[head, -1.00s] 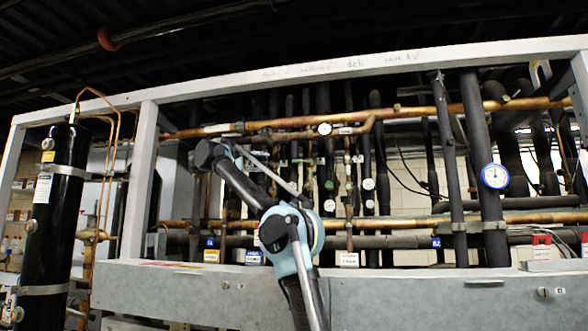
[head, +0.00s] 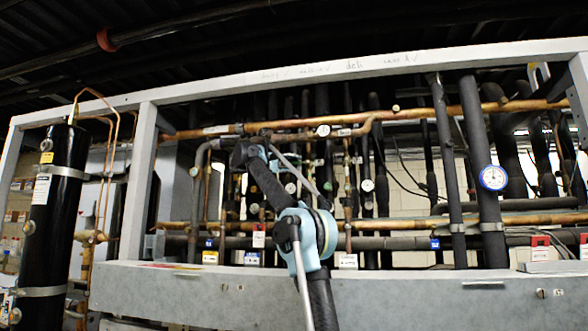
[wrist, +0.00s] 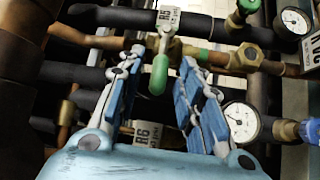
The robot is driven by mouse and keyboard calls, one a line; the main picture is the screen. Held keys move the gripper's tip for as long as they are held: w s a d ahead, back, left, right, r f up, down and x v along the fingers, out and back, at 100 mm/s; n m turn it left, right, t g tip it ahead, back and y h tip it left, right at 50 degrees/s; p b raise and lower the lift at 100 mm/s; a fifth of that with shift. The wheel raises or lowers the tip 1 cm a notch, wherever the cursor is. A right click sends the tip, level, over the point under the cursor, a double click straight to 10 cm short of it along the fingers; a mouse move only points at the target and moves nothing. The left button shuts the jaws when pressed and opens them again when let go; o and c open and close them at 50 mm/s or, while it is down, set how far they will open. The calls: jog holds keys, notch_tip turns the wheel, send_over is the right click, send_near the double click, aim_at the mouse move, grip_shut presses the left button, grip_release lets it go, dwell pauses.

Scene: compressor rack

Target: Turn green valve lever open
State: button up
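In the wrist view the green valve lever (wrist: 160,72) hangs down from a brass valve on a copper pipe, near the top middle. Its handle end is green, and its upper part is pale metal. My gripper (wrist: 162,62) is open, with one blue-padded finger on each side of the lever. A gap shows between each finger and the lever, and how far apart they are in depth is hard to tell. In the head view my arm reaches into the rack, and the fingers and the lever cannot be made out there.
Copper and black pipes (head: 463,218) cross the rack. A grey beam (head: 180,288) runs along the rack's front.

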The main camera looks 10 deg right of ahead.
jog(key=shift+w+d, duration=0.15)
jog(key=shift+d, duration=0.3)
jog(key=shift+r, duration=0.1)
